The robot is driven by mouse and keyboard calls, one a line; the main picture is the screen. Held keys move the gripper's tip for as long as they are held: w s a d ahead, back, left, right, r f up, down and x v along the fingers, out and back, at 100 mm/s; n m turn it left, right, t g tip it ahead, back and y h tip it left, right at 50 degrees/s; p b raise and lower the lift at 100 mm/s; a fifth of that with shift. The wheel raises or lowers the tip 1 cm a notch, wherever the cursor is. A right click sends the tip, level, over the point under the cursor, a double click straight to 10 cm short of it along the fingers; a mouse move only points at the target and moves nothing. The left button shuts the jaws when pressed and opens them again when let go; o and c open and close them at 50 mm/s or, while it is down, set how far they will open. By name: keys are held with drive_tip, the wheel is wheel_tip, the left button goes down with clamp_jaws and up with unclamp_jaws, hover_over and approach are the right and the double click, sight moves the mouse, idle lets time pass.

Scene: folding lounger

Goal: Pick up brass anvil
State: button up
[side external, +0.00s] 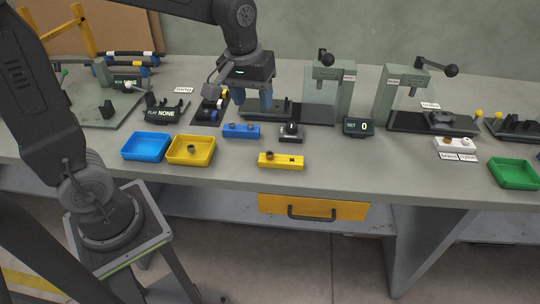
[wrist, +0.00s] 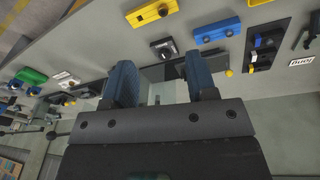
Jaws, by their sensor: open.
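My gripper (side external: 256,103) hangs over the left press's base with its blue fingers pointing down. Its jaws (wrist: 160,68) are apart and nothing is between them. I cannot identify the brass anvil for certain. A yellow block (side external: 290,162) near the front of the bench carries small dark or brassy pieces; it also shows in the wrist view (wrist: 150,14). A blue block (side external: 241,131) behind it carries dark pieces too. A small dark piece (side external: 191,149) lies in the yellow tray (side external: 178,160).
Left press (side external: 344,95) and right press (side external: 386,98) stand at the back. A small black fixture (side external: 291,137) and a display reading 0 (side external: 358,127) are in front. A blue tray (side external: 135,147) is left, a green tray (side external: 512,183) right. The front bench strip is mostly clear.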

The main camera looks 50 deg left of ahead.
drive_tip(key=w+a+f+n+g, duration=0.1)
drive_tip(key=w+f+n+g, duration=0.15)
drive_tip(key=w+f, duration=0.35)
hover_over(270, 153)
drive_tip(key=shift+t, duration=0.35)
drive_tip(key=f, duration=0.8)
drive_tip(key=shift+w+d+f, duration=0.1)
drive_tip(key=shift+d+f, duration=0.1)
drive_tip(key=shift+f, duration=0.15)
drive_tip(key=shift+a+f, duration=0.2)
drive_tip(key=shift+f, duration=2.4)
drive_tip(key=shift+c, duration=0.5)
clamp_jaws()
